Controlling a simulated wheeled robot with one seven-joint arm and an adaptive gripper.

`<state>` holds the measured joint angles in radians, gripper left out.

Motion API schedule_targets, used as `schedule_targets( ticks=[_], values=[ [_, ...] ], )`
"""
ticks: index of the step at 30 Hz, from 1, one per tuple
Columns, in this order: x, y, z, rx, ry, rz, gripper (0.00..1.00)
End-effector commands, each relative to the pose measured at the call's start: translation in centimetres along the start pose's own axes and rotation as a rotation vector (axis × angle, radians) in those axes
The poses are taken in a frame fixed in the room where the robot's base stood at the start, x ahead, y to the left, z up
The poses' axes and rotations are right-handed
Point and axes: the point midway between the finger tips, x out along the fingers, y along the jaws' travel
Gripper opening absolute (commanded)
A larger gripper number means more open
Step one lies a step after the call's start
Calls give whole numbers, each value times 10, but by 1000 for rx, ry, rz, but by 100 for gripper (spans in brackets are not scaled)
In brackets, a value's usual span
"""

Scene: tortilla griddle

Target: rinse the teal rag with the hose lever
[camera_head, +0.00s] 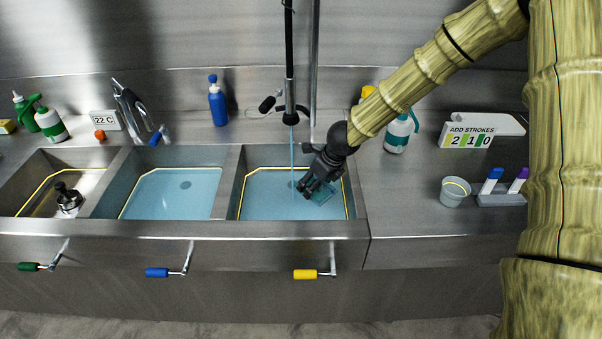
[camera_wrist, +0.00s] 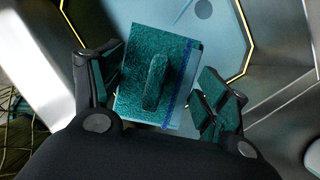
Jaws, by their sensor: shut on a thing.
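The teal rag (camera_wrist: 183,63) is a folded square with a raised ridge in its middle and a blue band along one edge. My gripper (camera_wrist: 158,90) is shut on it, a finger at each side. In the head view my gripper (camera_head: 314,188) reaches into the right sink (camera_head: 242,190), and the rag (camera_head: 324,195) shows partly under the fingers. The hose (camera_head: 289,60) hangs above this sink with a dark hose lever (camera_head: 267,104) at its left. A thin blue water stream (camera_head: 292,150) falls from it, just left of my gripper.
The middle sink (camera_head: 130,190) also holds blue water; the left sink (camera_head: 30,180) holds a dark object (camera_head: 68,198). Colored front levers include a yellow one (camera_head: 305,274). A stroke sign (camera_head: 470,135) and a cup (camera_head: 455,190) stand on the right counter, which has clear room.

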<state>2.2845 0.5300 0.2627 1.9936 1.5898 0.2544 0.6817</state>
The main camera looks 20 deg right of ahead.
Motion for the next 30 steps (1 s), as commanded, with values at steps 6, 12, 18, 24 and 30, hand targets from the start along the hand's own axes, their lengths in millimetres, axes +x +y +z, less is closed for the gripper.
schedule_targets(
  ticks=[6,12,18,24,30],
  values=[
    [-15,3,-7,0,-1,0,52],
    [-28,6,-13,0,-2,0,52],
    [-42,8,-20,1,-2,0,52],
    [-52,11,-27,-1,-1,0,52],
    [-54,12,-28,0,-1,0,52]
  ],
)
